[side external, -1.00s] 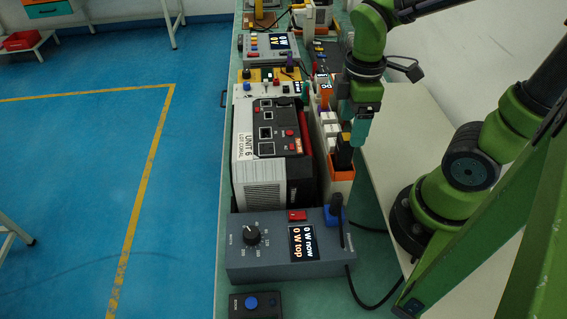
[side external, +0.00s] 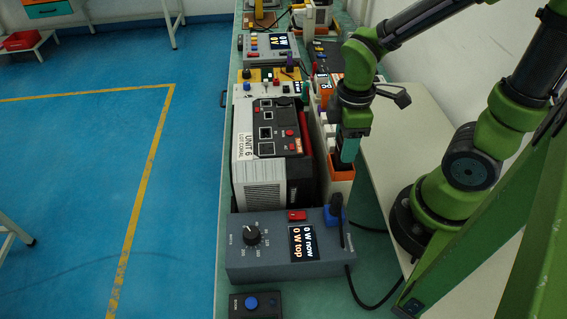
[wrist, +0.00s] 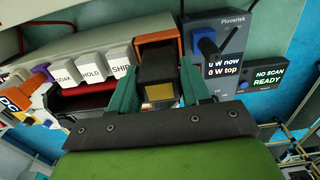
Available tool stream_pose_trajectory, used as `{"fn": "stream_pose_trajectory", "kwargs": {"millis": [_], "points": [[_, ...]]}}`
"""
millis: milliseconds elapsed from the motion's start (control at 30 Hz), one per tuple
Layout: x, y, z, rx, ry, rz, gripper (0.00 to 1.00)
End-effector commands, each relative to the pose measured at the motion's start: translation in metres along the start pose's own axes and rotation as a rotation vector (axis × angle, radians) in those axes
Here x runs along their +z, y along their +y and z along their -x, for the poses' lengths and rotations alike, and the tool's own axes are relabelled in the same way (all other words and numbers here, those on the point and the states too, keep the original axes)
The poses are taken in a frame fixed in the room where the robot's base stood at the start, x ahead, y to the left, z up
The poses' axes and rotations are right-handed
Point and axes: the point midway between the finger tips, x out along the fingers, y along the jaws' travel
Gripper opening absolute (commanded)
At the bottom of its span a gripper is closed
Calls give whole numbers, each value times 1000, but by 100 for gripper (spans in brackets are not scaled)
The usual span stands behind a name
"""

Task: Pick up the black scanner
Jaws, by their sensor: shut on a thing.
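The black scanner (wrist: 158,68) stands in an orange holder (wrist: 152,38), seen in the wrist view between my two teal fingers. A yellowish window shows on its near face. My gripper (wrist: 159,80) is shut on the scanner, one finger on each side. In the side view my gripper (side external: 347,152) points down just above the orange holder (side external: 341,175), at the end of a pale rack. There the fingers mostly hide the scanner. It appears still in the holder; its lower end is hidden.
White keys (wrist: 90,68) marked SOAK, HOLD and SHIP line the rack beside the holder. The power meter box (side external: 270,250) with a knob and blue-based switch stands in front. The large UNIT 6 box (side external: 268,150) is just left. A small panel (wrist: 267,78) reads NO SCAN READY.

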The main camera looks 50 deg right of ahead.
Motion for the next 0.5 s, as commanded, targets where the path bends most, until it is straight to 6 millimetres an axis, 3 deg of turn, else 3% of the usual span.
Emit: {"fn": "stream_pose_trajectory", "kwargs": {"millis": [100, 333, 500], "points": [[0, 0, 0, 1, 1, 0, 12], [-1, 1, 3, 2, 3, 0, 12], [-1, 1, 25, 6, 7, 0, 12]]}}
